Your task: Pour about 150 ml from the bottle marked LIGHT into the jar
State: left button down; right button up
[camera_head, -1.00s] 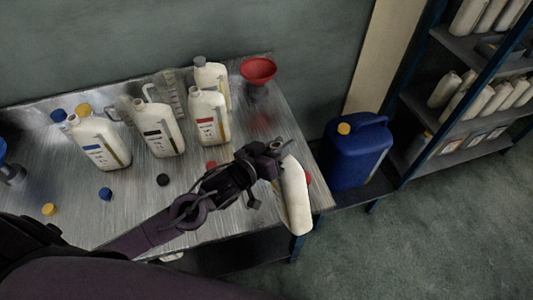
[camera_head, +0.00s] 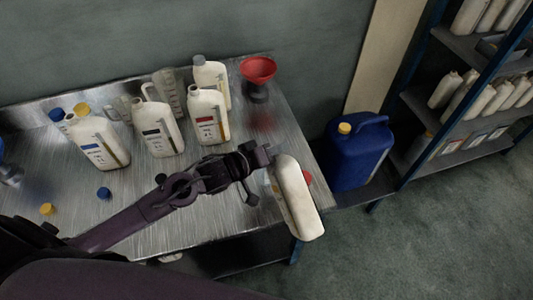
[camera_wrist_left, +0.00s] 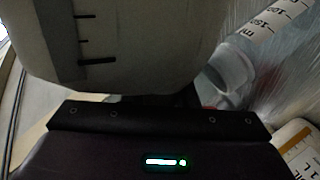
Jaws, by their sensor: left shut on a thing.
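My left gripper (camera_head: 264,160) is shut on a cream bottle (camera_head: 298,203) at the table's front right corner. The bottle is tilted, its lower end reaching past the table edge. Its label and mouth do not show, so I cannot read LIGHT on it. In the left wrist view the bottle (camera_wrist_left: 125,40) fills the top, with dark level marks on its side. A clear vessel (camera_wrist_left: 235,70) and a white ml scale (camera_wrist_left: 272,18) show beyond it. I cannot tell whether that vessel is the jar, nor whether liquid flows. My right gripper is not in view.
Bottles with blue (camera_head: 95,148), black (camera_head: 158,130) and red labels (camera_head: 210,122) stand at the back, with another bottle (camera_head: 205,73) behind. A clear graduated jug (camera_head: 170,90) and red funnel (camera_head: 258,69) stand there. A blue canister (camera_head: 357,155) is right of the table.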

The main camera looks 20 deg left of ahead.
pick_arm(q)
jog(key=shift+r+n+g+h+p, duration=0.3)
jog(key=shift+r+n+g, duration=0.15)
jog(key=shift+n, duration=0.15)
dwell(0.6)
jog(key=shift+n+g, duration=0.25)
jog(key=shift+n, duration=0.25)
dwell(1.5)
jog(key=shift+w+a+r+n+g+h+p, duration=0.1)
jog(key=shift+w+a+n+g+h+p, duration=0.25)
jog(key=shift+p, duration=1.15)
dwell(3.0)
